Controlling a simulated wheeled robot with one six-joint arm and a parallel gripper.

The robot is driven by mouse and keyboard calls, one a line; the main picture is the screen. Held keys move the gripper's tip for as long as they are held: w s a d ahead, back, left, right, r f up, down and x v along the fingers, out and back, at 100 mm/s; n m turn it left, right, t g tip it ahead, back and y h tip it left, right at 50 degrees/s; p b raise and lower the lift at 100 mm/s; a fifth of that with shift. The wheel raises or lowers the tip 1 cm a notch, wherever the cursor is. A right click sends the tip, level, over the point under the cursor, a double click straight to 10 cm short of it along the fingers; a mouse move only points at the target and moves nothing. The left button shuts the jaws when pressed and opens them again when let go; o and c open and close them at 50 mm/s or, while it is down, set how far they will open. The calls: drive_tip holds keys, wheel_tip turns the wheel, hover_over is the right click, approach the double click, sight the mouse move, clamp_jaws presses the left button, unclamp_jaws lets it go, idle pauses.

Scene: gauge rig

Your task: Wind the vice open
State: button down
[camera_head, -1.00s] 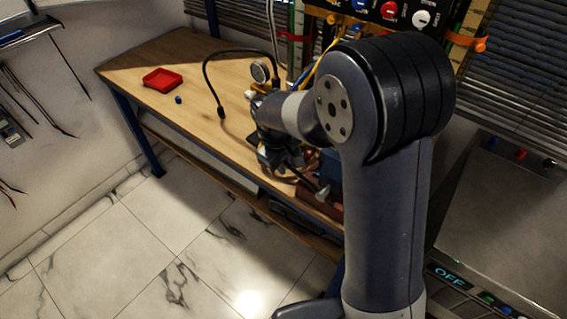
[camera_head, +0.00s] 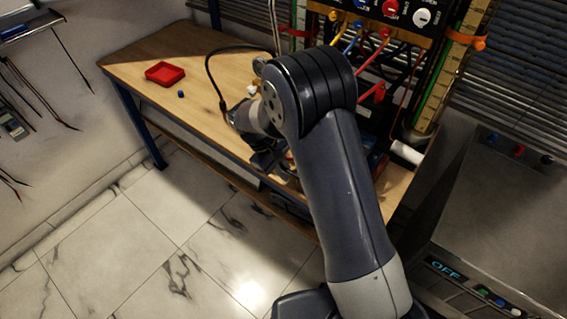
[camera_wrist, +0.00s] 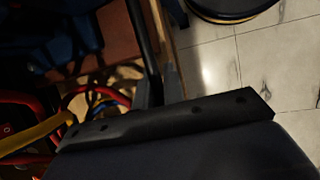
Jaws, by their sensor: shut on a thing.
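The vice shows in the wrist view as a dark blue body (camera_wrist: 60,35) at the upper left, in deep shade. A dark, slim bar that looks like the vice handle (camera_wrist: 142,35) runs down to my gripper (camera_wrist: 158,88), whose fingers are shut on it near the bench edge. In the head view my gripper (camera_head: 268,160) is a dark shape at the bench's front edge, partly covered by my arm. My arm hides most of the vice there; the exact jaw gap cannot be seen.
The wooden bench (camera_head: 130,62) carries a red tray (camera_head: 165,73), a small blue piece (camera_head: 181,94) and a black hose (camera_head: 210,75). A panel with coloured cables (camera_head: 375,50) stands behind. A grey cabinet (camera_head: 500,210) is at the right. Tiled floor (camera_head: 150,240) in front is clear.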

drive_tip(key=shift+d+f+g+h, duration=0.2)
drive_tip(key=shift+f+g+h, duration=0.3)
drive_tip(key=shift+f+h, duration=0.25)
drive_tip(key=c, duration=1.6)
unclamp_jaws()
drive_tip(key=shift+w+d+f, duration=0.1)
drive_tip(key=shift+d, duration=0.05)
drive_tip(key=shift+o, duration=0.5)
drive_tip(key=b+v, duration=0.1)
drive_tip(key=v, duration=1)
drive_tip(key=shift+c, duration=0.5)
